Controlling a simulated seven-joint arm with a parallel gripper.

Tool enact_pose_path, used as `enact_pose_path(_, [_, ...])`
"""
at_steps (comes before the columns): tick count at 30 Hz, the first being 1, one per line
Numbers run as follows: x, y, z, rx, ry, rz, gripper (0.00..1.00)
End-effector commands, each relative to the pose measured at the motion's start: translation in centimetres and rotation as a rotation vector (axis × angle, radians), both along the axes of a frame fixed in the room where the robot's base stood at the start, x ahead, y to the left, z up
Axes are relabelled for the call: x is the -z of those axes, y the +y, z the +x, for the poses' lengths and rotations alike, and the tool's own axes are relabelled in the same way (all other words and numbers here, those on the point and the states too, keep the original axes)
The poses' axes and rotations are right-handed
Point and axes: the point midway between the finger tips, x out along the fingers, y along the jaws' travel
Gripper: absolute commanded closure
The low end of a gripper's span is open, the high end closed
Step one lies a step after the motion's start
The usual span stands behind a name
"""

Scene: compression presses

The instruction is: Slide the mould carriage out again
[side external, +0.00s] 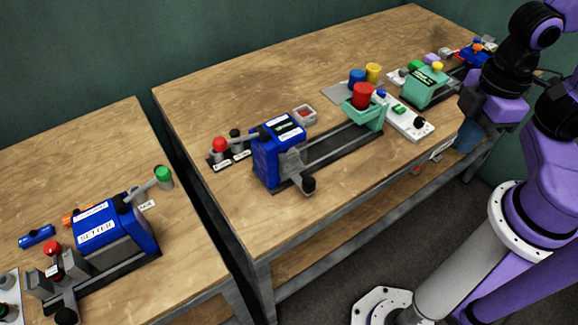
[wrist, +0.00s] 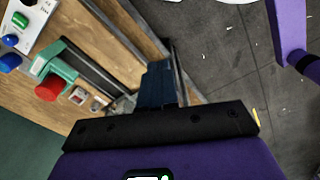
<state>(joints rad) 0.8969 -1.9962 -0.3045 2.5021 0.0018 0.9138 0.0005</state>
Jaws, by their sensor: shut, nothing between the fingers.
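On the middle table, a blue press (side external: 278,150) stands at the left end of a dark rail (side external: 335,155). A teal block (side external: 366,116) with a red cylinder (side external: 363,94) on it sits at the rail's right end, clear of the press. I cannot tell for certain which part is the mould carriage. The teal block (wrist: 66,62) and red cylinder (wrist: 48,88) also show in the wrist view. My gripper (side external: 466,143) is shut and empty, near the table's front edge and right of the teal block, touching nothing that I can see. Its dark blue fingers (wrist: 160,85) show in the wrist view.
A white panel (side external: 405,118) with buttons lies right of the teal block. A green press (side external: 424,88) stands farther right. Blue and yellow cylinders (side external: 372,72) stand behind. Another blue press (side external: 115,240) is on the left table, across a gap.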

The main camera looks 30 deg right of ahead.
Motion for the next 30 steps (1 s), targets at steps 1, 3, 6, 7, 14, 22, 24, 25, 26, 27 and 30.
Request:
enact_pose_path(1, [0.0, 0.0, 0.0, 0.000, 0.000, 0.000, 1.00])
enact_pose_path(3, [0.0, 0.0, 0.0, -0.001, 0.000, -0.002, 0.80])
enact_pose_path(6, [0.4, 0.2, 0.3, -0.027, -0.001, -0.032, 0.48])
enact_pose_path(7, [0.6, 0.4, 0.5, -0.043, -0.003, -0.049, 0.40])
enact_pose_path(14, [3.4, 2.6, 3.0, -0.291, -0.050, -0.306, 0.40])
enact_pose_path(22, [7.0, 7.0, 5.9, -0.655, -0.160, -0.636, 0.40])
enact_pose_path(24, [7.9, 8.4, 6.4, -0.752, -0.195, -0.716, 0.40])
enact_pose_path(25, [8.3, 9.0, 6.5, -0.795, -0.212, -0.749, 0.40])
enact_pose_path(26, [8.8, 9.7, 6.7, -0.837, -0.229, -0.782, 0.40])
enact_pose_path(27, [9.3, 10.5, 6.9, -0.894, -0.251, -0.827, 0.40])
enact_pose_path(30, [10.8, 12.9, 7.1, -1.039, -0.312, -0.932, 0.40])
